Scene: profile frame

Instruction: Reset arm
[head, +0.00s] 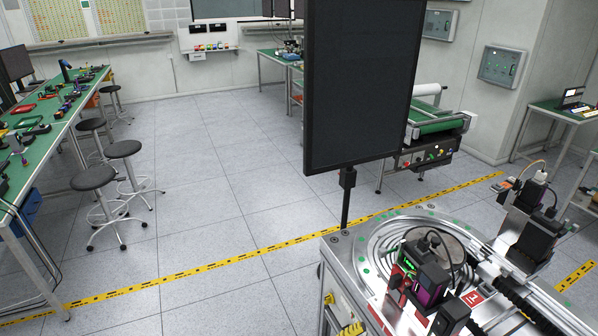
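My gripper and arm cannot be made out in the head view. The only task object named is the arm, so no other task object shows.
A metal workstation (350,262) with a round ringed plate and black devices (425,275) fills the lower right. A large dark monitor (355,85) stands behind it. A green-topped bench (50,135) and several stools (92,178) stand left. Grey floor (215,200) is clear beyond the yellow line (200,270).

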